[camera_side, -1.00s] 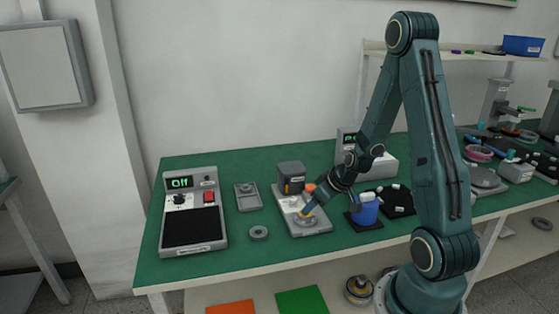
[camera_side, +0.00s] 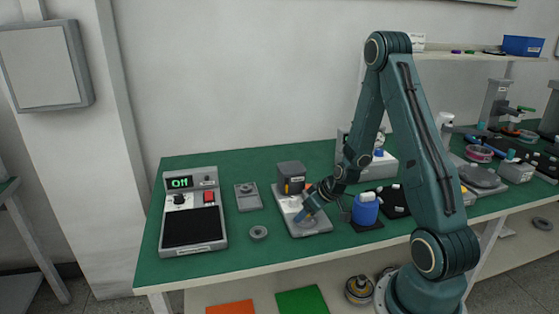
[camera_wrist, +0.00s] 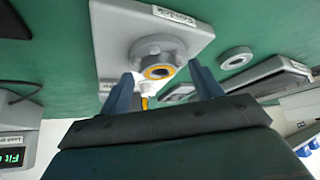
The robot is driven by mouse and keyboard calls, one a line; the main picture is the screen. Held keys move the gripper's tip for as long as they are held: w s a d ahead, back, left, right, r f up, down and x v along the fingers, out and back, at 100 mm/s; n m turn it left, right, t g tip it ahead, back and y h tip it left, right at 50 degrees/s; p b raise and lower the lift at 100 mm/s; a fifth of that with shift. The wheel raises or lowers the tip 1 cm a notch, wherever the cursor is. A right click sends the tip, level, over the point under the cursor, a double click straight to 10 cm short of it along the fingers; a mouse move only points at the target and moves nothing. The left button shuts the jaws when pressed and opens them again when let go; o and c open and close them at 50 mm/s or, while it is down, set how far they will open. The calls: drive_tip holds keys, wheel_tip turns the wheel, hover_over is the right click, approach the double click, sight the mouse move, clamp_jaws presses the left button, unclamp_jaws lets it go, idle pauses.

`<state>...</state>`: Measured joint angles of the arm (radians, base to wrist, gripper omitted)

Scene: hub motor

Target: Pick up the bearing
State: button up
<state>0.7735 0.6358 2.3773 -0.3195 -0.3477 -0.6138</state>
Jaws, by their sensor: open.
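A small grey ring that looks like the bearing (camera_side: 258,232) lies flat on the green table, left of a light grey fixture plate (camera_side: 320,225). It also shows in the wrist view (camera_wrist: 235,58), right of the plate. My gripper (camera_side: 301,216) is low over the fixture plate, to the right of the ring. In the wrist view my open gripper (camera_wrist: 162,72) has its two blue fingers apart, with a round grey hub with a yellow-orange inner ring (camera_wrist: 158,62) just beyond and between the fingertips. I cannot tell whether they touch it.
A device with an "Off" display (camera_side: 193,210) stands left. A small grey plate (camera_side: 248,197) lies behind the ring. A dark grey box (camera_side: 291,176) stands behind the fixture. A blue cup (camera_side: 365,209) is close right of my arm. Bare green table surrounds the ring.

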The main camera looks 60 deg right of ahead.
drive_tip(key=shift+w+f, duration=0.1)
drive_tip(key=shift+f, duration=0.05)
idle(0.4)
drive_tip(key=c, duration=1.1)
drive_tip(key=shift+c, duration=0.2)
drive_tip(key=shift+r, duration=0.25)
wheel_tip(320, 180, up, 20)
drive_tip(key=shift+f, duration=0.25)
idle(0.4)
